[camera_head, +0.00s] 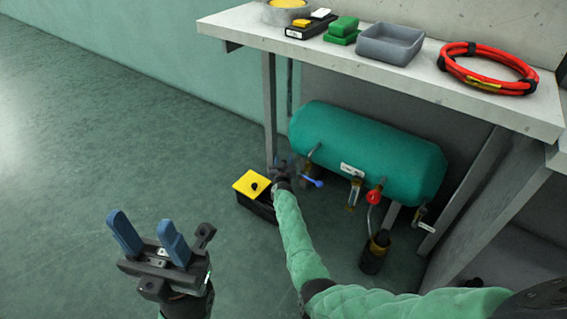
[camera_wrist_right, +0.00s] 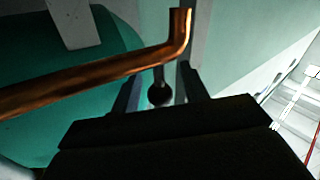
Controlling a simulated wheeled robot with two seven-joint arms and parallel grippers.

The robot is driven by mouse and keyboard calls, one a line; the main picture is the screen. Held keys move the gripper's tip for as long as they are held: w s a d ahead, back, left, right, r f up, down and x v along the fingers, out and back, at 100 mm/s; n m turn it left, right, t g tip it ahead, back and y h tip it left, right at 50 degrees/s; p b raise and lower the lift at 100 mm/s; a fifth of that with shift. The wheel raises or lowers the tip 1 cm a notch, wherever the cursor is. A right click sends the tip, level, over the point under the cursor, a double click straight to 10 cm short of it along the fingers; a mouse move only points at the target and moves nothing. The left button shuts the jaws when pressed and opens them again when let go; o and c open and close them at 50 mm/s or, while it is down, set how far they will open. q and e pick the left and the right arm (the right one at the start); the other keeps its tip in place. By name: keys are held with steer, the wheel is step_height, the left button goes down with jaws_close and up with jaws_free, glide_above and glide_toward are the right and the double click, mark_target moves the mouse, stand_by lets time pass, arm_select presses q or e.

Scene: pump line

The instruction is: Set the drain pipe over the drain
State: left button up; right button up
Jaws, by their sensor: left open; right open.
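A copper pipe (camera_wrist_right: 110,70) with an upturned elbow at its right end crosses the right wrist view, just beyond my right gripper (camera_wrist_right: 160,78). This gripper is open; a dark round knob on a short rod (camera_wrist_right: 160,94) shows between its fingers, and I cannot tell if they touch it. In the head view, my right gripper (camera_head: 287,168) is at the left end of the teal tank (camera_head: 365,150), small and partly hidden by my arm. My left gripper (camera_head: 147,230) is open and empty over the floor at lower left. I cannot clearly identify the drain.
A black box with a yellow top (camera_head: 251,184) stands on the floor beside my right forearm. A blue lever (camera_head: 313,182) and a red knob (camera_head: 374,197) sit under the tank. The bench (camera_head: 345,55) overhangs it, carrying a grey tray (camera_head: 390,45) and red hose (camera_head: 487,68). Left floor is clear.

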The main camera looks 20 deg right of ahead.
steer(key=shift+w, duration=0.1)
steer(key=shift+c, duration=0.3)
jaws_close()
steer(key=shift+d, duration=0.1)
